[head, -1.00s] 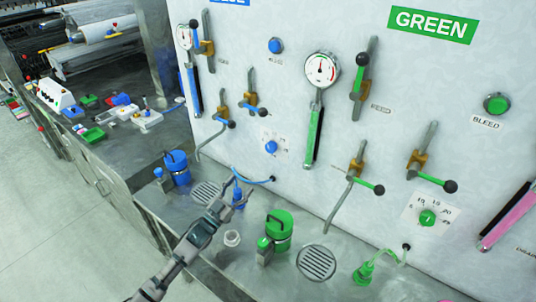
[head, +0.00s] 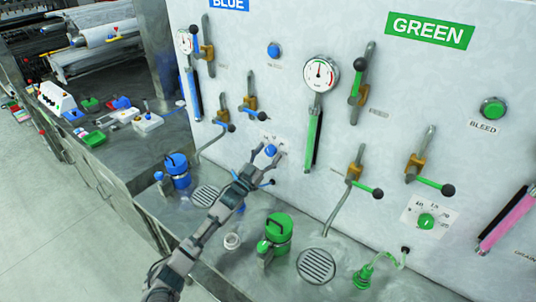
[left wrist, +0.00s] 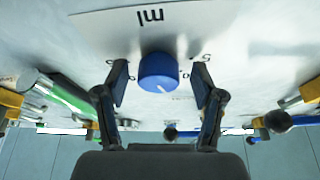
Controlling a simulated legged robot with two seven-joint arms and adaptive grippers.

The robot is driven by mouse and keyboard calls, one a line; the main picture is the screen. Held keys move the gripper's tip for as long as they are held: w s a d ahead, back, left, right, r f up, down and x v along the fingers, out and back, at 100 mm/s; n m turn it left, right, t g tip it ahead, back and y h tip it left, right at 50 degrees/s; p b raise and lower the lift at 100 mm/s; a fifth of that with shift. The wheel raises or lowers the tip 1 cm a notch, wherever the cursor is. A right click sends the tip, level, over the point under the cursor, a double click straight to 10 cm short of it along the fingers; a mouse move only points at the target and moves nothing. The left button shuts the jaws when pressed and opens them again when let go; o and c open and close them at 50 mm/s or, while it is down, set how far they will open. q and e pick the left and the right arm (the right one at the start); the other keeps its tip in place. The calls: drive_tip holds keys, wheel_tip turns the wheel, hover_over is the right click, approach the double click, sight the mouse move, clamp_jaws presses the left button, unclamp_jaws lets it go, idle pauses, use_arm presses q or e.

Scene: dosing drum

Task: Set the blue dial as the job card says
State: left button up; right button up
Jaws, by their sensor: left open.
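The blue dial (head: 270,151) sits on the wall panel under the BLUE sign (head: 229,3). It also shows in the left wrist view (left wrist: 158,73), with a white pointer mark on its face and printed scale figures and "ml" on its plate. My left gripper (head: 263,152) is open at the dial. In the left wrist view its fingers (left wrist: 158,88) stand on either side of the dial, with gaps between them and it. The dial's scale is partly hidden by the fingers. The job card is not clearly seen. My right gripper is not in view.
Blue valve levers (head: 223,124) stick out left of the dial. A blue can (head: 176,168), a green can (head: 278,232) and a drain grate (head: 316,266) are on the bench below. A green dial (head: 426,221) is farther right on the panel.

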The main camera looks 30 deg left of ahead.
use_arm(q)
drive_tip(key=c, duration=1.1)
drive_tip(key=shift+c, duration=0.2)
